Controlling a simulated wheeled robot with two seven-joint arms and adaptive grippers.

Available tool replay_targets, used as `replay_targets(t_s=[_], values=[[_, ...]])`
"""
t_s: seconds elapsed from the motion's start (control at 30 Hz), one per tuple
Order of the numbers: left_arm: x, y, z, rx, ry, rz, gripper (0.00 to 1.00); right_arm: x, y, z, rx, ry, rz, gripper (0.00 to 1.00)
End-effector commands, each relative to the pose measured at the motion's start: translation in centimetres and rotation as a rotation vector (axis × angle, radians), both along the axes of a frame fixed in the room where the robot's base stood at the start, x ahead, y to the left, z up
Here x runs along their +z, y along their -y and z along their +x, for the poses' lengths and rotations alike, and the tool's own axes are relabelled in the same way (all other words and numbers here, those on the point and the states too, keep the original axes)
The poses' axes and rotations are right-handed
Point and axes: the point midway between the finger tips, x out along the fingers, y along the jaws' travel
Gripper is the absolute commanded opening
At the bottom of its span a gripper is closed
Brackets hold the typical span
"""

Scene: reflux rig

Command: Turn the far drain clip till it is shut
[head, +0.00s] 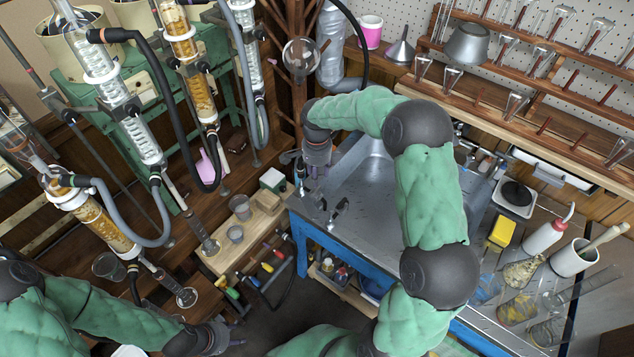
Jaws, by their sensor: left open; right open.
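The reflux rig fills the left side. Glass columns hang in a row: a near clear condenser (135,125), an amber-packed column (200,95) and a far clear condenser (250,65). My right gripper (300,184) hangs open and empty, pointing down, right of the far column's foot and beside the sink bench's left corner. My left gripper (238,336) is open and empty at the bottom, low and well away from the far column.
A wooden block tray (215,262) with beakers stands between the rig and the blue-framed sink bench (325,238). Racks of glassware (540,70) line the back right. Dark floor is open below the middle.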

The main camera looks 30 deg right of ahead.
Motion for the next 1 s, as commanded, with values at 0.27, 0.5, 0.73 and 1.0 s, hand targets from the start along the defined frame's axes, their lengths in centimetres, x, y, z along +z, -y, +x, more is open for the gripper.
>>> replay_targets(t_s=[0.27,0.5,0.73,1.0], values=[[0.0,0.0,0.0,0.000,0.000,0.000,0.45,3.9,0.0,0.0,0.000,0.001,0.000,0.45],[0.0,0.0,0.0,0.000,0.000,0.000,0.45,4.7,0.0,0.0,0.000,-0.001,0.001,0.45],[0.0,0.0,0.0,0.000,0.000,0.000,0.45,4.6,0.0,0.0,0.000,0.000,0.001,0.45],[0.0,0.0,0.0,0.000,0.000,0.000,0.45,4.0,-0.4,-0.1,0.017,-0.002,0.009,0.45]])
